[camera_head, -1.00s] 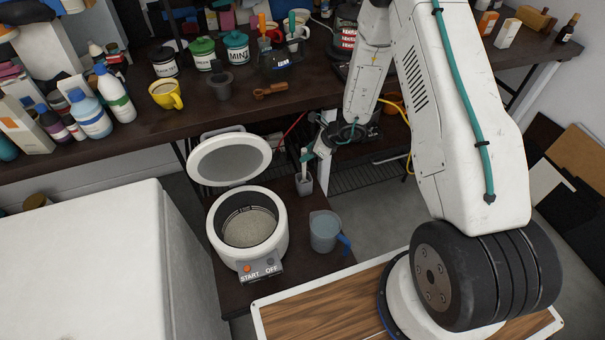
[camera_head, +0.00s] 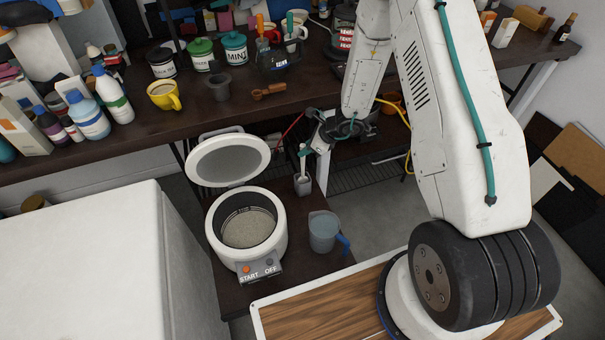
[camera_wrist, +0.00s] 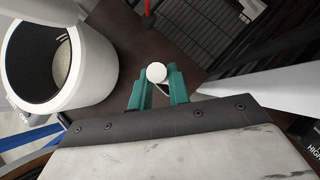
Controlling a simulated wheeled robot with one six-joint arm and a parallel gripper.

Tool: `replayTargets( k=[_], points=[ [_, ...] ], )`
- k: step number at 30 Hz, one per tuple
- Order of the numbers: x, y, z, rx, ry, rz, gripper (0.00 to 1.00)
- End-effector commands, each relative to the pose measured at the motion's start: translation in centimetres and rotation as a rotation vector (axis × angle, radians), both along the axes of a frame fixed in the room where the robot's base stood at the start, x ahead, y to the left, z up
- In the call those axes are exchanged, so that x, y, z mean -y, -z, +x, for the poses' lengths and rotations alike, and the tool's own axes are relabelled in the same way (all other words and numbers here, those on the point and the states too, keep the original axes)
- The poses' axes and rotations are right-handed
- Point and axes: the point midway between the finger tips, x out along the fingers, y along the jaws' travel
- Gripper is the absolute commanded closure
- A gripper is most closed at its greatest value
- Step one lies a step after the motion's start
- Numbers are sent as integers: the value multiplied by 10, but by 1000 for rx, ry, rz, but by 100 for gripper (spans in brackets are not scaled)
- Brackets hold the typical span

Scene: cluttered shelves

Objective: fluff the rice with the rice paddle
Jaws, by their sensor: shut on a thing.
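The rice cooker (camera_head: 272,208) stands on a low dark table with its lid (camera_head: 228,160) open. Pale rice (camera_head: 248,228) shows inside its pot. The rice paddle (camera_head: 303,160) stands upright in a small grey holder (camera_head: 303,185) to the right of the cooker. My gripper (camera_head: 312,146) is at the top of the paddle. In the wrist view, its teal fingers (camera_wrist: 158,88) are shut on the paddle's round white handle end (camera_wrist: 156,72). The paddle's lower part is hidden in the holder. The cooker (camera_wrist: 92,60) and some rice (camera_wrist: 62,62) show at the wrist view's left.
A clear measuring cup (camera_head: 323,232) with a blue handle stands right of the cooker. A higher dark shelf (camera_head: 290,105) behind carries jars, a yellow mug (camera_head: 165,94) and bottles. A large white block (camera_head: 90,260) fills the left. Free space lies above the open pot.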

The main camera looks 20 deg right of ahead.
Motion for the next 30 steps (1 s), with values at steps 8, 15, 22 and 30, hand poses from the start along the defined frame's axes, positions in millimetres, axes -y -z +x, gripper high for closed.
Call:
replayTargets(
  k=[8,15,22,30],
  points=[
    [0,-24,1,3,-2,-1,100],
    [0,-43,0,2,-2,-2,100],
    [0,-61,1,3,0,-1,100],
    [0,-67,0,1,-2,-1,100]
  ],
)
